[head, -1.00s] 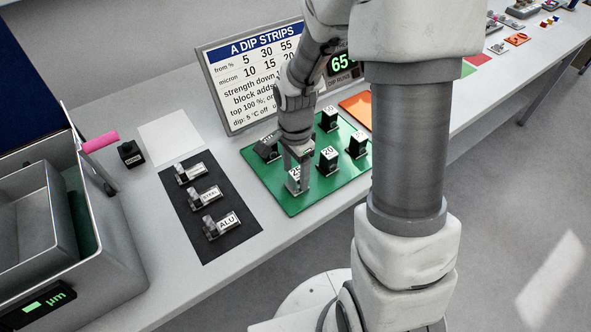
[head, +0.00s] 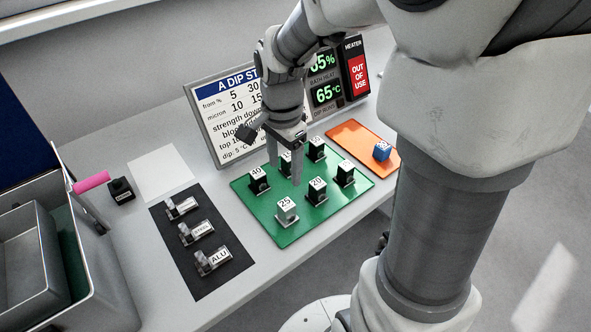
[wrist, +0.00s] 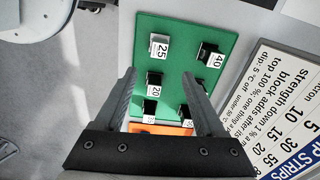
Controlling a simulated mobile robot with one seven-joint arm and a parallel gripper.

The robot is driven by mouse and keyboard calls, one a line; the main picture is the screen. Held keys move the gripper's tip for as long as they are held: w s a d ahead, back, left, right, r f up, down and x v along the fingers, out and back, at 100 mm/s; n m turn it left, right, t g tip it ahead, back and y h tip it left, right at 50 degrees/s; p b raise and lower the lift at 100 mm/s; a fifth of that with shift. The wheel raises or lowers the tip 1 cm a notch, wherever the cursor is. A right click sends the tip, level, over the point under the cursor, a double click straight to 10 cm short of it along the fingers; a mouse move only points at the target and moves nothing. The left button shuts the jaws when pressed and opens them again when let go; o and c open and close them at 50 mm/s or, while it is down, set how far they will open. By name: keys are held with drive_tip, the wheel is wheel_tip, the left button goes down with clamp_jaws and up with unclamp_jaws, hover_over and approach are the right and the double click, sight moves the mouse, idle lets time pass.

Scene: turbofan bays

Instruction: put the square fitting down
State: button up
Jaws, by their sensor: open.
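The square fitting, a light grey block labelled 25 (head: 286,212), stands upright on the front part of the green mat (head: 279,235). The wrist view shows its 25 label (wrist: 159,46) beyond my fingertips. My gripper (head: 285,174) is above the mat, behind and higher than the fitting in the head view. Its two fingers (wrist: 160,76) are apart with nothing between them, and they do not touch the fitting. My fingers partly hide a block at the back of the mat.
Several black numbered blocks, such as 40 (head: 258,181) and 20 (head: 316,190), share the mat. An orange mat (head: 352,134) holds a blue block (head: 382,151). A sign board (head: 222,125) stands behind. A dark mat (head: 213,281) with labelled parts lies left.

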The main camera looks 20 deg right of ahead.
drive_tip(key=s+r+n+t, duration=0.5)
drive_tip(key=s+r+n, duration=0.7)
drive_tip(key=s+n, duration=0.1)
drive_tip(key=shift+s, duration=0.15)
idle(2.5)
